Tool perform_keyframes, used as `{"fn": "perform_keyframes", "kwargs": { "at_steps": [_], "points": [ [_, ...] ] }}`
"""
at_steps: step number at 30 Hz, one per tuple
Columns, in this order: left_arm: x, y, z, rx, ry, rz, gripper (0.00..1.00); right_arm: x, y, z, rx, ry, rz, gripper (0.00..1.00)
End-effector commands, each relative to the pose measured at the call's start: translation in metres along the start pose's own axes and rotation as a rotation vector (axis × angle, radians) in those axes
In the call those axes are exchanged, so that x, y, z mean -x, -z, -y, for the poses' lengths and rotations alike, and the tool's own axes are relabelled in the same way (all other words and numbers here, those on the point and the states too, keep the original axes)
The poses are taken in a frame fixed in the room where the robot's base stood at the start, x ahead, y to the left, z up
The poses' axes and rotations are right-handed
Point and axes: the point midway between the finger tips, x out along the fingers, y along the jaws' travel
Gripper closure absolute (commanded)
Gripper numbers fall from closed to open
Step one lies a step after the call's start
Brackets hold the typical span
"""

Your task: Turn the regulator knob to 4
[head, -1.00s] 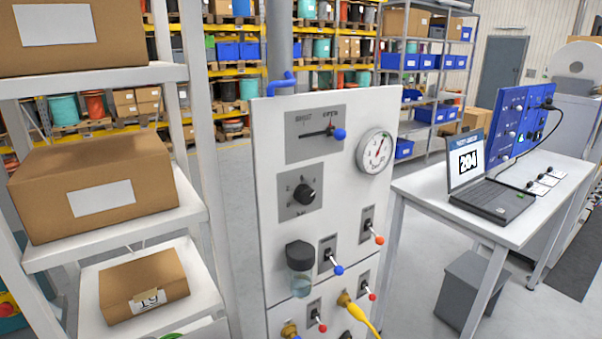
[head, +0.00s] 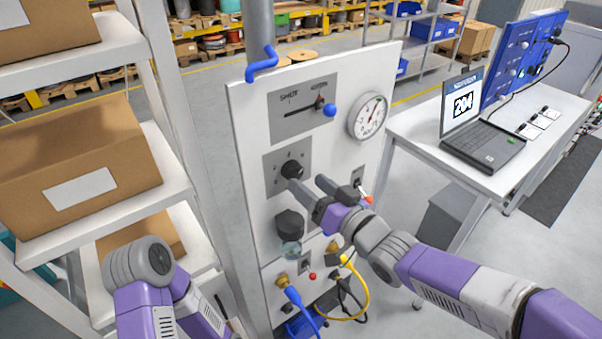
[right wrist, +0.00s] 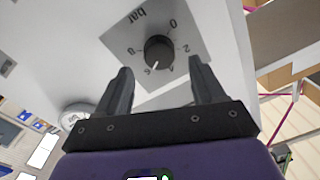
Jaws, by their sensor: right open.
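The black regulator knob (head: 291,170) sits on a grey plate (head: 272,185) on the white panel. In the right wrist view the knob (right wrist: 158,50) has a white pointer mark between 4 and 6, closer to 6; the scale is marked "bar". My right gripper (head: 307,182) is open and empty, just in front of and slightly below the knob in the head view. In the right wrist view the knob shows between and beyond the fingertips (right wrist: 160,66), with no contact seen. Part of my left arm shows at lower left; its gripper does not show.
Above the knob are a slider lever with a blue ball (head: 330,110) and a round gauge (head: 369,117). Below are a dark-topped filter bowl (head: 289,224), toggles, and blue and yellow hoses (head: 361,290). Shelves with boxes (head: 80,165) stand left; a laptop table (head: 440,130) stands right.

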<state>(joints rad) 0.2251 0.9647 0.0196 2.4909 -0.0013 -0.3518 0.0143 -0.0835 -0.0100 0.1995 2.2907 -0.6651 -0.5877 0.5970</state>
Motion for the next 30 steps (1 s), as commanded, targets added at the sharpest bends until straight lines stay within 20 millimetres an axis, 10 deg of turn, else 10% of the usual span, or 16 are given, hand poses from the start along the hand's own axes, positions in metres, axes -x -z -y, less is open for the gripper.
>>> {"fn": "perform_keyframes", "kwargs": {
  "at_steps": [19,30],
  "points": [
    [0.002,0.0,-0.001,-0.001,0.0,-0.001,0.57,-0.039,0.0,0.0,0.001,-0.001,0.0,0.32],
    [0.002,0.0,-0.001,0.0,0.0,-0.001,0.57,-0.039,0.0,0.0,0.001,-0.001,0.0,0.88]
  ]
}}
